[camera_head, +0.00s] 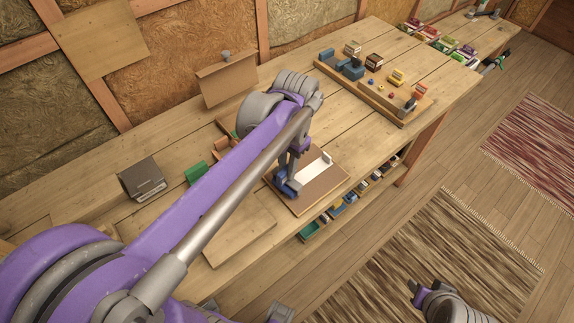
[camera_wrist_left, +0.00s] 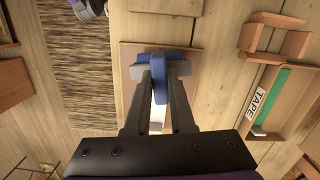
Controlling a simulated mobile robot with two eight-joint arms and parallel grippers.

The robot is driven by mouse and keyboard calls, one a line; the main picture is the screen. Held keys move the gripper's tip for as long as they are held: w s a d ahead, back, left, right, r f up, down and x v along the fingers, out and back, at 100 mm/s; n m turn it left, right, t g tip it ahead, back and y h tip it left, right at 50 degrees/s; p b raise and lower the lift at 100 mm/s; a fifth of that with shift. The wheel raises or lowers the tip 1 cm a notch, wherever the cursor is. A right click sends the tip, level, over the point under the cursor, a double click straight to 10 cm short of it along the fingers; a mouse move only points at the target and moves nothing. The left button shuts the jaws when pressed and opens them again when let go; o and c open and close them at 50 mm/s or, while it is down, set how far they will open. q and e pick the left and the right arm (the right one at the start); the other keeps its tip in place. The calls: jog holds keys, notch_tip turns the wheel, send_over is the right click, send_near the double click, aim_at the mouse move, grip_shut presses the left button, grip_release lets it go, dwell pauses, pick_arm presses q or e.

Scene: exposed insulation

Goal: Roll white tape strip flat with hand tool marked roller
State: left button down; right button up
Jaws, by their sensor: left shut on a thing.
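My left gripper (camera_head: 287,182) reaches in from the left and is shut on a blue hand tool (camera_head: 289,189). In the left wrist view the fingers (camera_wrist_left: 160,72) close on the blue tool (camera_wrist_left: 160,90); I cannot read any marking on it. The tool is over a brown board (camera_head: 326,184) that bears a white tape strip (camera_head: 313,166). The strip (camera_wrist_left: 157,117) shows between the fingers in the wrist view. I cannot tell whether the tool touches the strip. My right gripper (camera_head: 421,290) is low at the right, over the floor, away from the bench; its jaws are unclear.
A wooden tray (camera_wrist_left: 284,121) marked TAPE lies beside the board. A wooden rack (camera_head: 375,97) with small blocks stands farther along the bench. A dark box (camera_head: 142,178) and a flat wooden panel (camera_head: 240,234) lie at the left. Small items line a shelf under the bench edge.

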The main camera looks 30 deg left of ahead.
pick_arm(q)
jog(key=w, duration=0.1)
jog(key=w+d, duration=0.1)
jog(key=w, duration=0.1)
jog(key=shift+w+d+f, duration=0.15)
jog(key=shift+w+d, duration=0.15)
jog(key=shift+w, duration=0.05)
jog(key=shift+s+a, duration=0.2)
jog(key=shift+s, duration=0.3)
jog(key=shift+s+a, duration=0.2)
jog(key=shift+s, duration=0.3)
jog(key=shift+s+a, duration=0.25)
jog(key=shift+s, duration=0.25)
jog(key=shift+s+a, duration=0.2)
jog(key=shift+s, duration=0.25)
jog(key=shift+f, duration=0.1)
jog(key=shift+w+d, duration=0.35)
jog(key=shift+w, duration=0.3)
jog(key=shift+w+d+r, duration=0.1)
jog(key=shift+w+d, duration=0.15)
jog(key=shift+w, duration=0.45)
jog(key=shift+w+d+r, duration=0.1)
jog(key=shift+w+d, duration=0.15)
jog(key=shift+w, duration=0.4)
jog(key=shift+r, duration=0.1)
